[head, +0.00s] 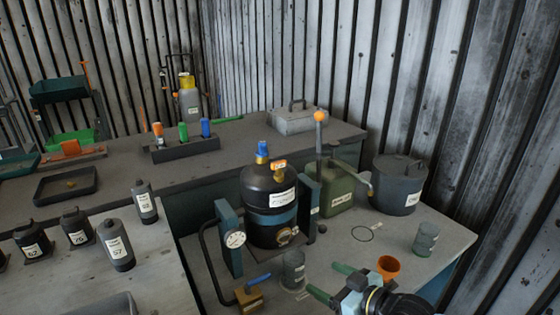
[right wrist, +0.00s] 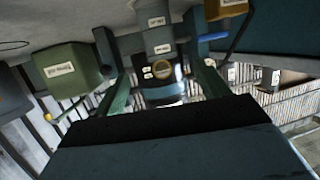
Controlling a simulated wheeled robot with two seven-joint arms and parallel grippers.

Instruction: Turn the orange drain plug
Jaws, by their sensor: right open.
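A black tank (head: 268,190) with a blue top cap stands upright on the right-hand bench. A small orange part (head: 279,165) with a pale label sits near its top. A round brass-orange plug (head: 286,237) sits low on its front. In the right wrist view the plug (right wrist: 162,69) shows as a ring between the fingers, farther off. My right gripper (head: 323,278) is open and empty, its two green fingers pointing at the tank's lower front, apart from the plug. The fingers also show in the right wrist view (right wrist: 162,82). My left gripper is not in view.

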